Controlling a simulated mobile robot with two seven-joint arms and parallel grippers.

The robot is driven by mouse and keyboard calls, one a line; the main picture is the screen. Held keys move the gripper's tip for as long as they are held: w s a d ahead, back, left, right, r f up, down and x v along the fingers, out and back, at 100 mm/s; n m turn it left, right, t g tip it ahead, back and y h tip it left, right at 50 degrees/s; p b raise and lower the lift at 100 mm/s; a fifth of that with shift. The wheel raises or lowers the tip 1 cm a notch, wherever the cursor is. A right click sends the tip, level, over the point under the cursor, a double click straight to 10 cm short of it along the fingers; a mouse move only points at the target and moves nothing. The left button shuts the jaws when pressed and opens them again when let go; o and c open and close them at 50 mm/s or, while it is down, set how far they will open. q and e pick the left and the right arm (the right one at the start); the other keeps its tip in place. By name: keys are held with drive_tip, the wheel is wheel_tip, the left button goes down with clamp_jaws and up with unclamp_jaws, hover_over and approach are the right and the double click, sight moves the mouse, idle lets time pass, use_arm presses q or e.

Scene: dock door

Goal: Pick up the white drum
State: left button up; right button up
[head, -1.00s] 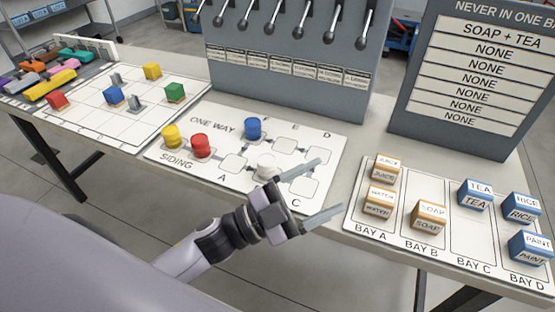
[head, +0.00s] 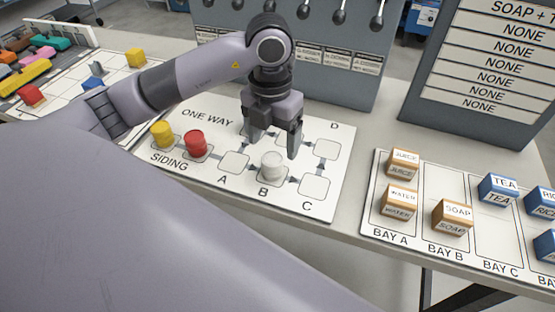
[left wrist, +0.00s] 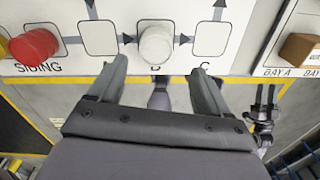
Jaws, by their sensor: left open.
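The white drum (head: 272,165) stands upright on the square marked B of the ONE WAY board (head: 325,205). In the left wrist view the white drum (left wrist: 156,43) shows from above, ahead of the fingers and centred between them. My left gripper (head: 274,148) is open and points down over the board, its fingertips close to the drum and slightly behind it in the head view. The fingers (left wrist: 158,78) are apart with nothing between them. I cannot tell whether either finger touches the drum.
A red drum (head: 195,142) and a yellow drum (head: 162,134) stand at SIDING, left of the white drum. Squares A and C beside it are empty. The bay board (head: 375,225) with labelled blocks lies to the right. A grey lever panel (head: 345,80) stands behind.

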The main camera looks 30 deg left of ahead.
sight(272, 158)
use_arm(q)
drive_tip(key=shift+w+a+f, duration=0.1)
drive_tip(key=shift+a+f, duration=0.05)
drive_tip(key=shift+a, duration=0.15)
wheel_tip(272, 158, down, 7)
drive_tip(key=shift+w+r+p, duration=0.1)
drive_tip(key=shift+r+p, duration=0.05)
drive_tip(key=shift+p, duration=0.25)
drive_tip(key=c, duration=1.1)
